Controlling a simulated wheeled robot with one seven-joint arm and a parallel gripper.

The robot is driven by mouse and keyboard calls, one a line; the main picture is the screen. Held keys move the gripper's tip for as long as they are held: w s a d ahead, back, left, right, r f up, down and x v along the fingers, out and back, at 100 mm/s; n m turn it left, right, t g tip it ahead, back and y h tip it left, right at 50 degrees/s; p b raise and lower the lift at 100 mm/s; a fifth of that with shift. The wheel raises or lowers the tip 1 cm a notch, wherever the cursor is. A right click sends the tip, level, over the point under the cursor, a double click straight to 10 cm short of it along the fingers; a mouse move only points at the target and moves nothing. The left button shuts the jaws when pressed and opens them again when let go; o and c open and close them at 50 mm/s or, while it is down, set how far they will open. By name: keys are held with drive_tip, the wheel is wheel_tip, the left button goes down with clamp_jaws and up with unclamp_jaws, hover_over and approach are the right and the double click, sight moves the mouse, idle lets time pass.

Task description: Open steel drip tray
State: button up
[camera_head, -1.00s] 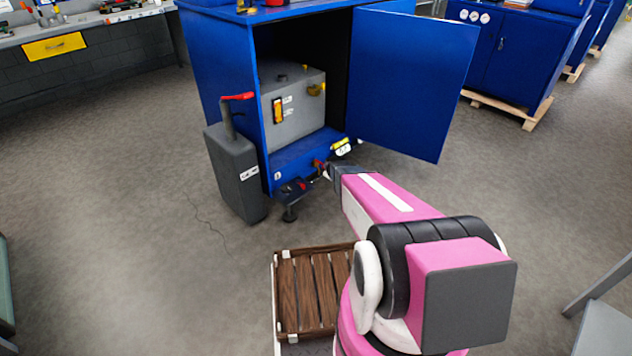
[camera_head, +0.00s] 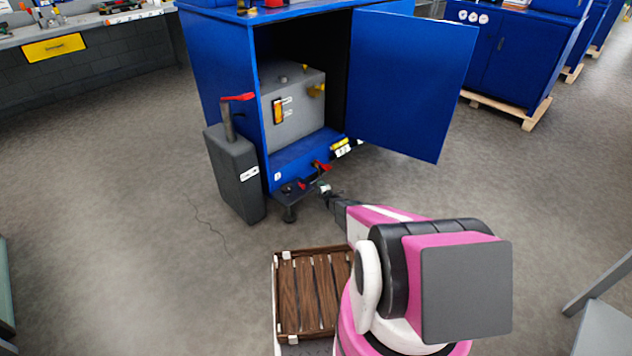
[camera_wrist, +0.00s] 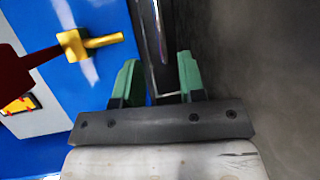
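My gripper (camera_head: 327,190) is at the lower front of the blue cabinet (camera_head: 222,90), close to a red handle (camera_head: 321,166). In the wrist view its two green fingers (camera_wrist: 157,85) stand apart. A narrow steel edge (camera_wrist: 157,45) runs down beside the blue panel (camera_wrist: 85,90) toward the gap between the fingers, and a thin pale line crosses low in the gap. I cannot tell whether this edge is the steel drip tray or whether the fingers touch it. The tray is not clearly recognisable in the head view.
The blue door (camera_head: 412,85) hangs open at the right. A grey tank (camera_head: 295,115) sits inside the cabinet. A dark canister (camera_head: 238,180) stands at its left. A yellow tap (camera_wrist: 95,42) is left of the fingers. The slatted wooden deck (camera_head: 312,295) is in front; floor is free leftward.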

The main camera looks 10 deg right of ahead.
drive_tip(key=x, duration=0.9)
drive_tip(key=shift+s, duration=0.1)
clamp_jaws()
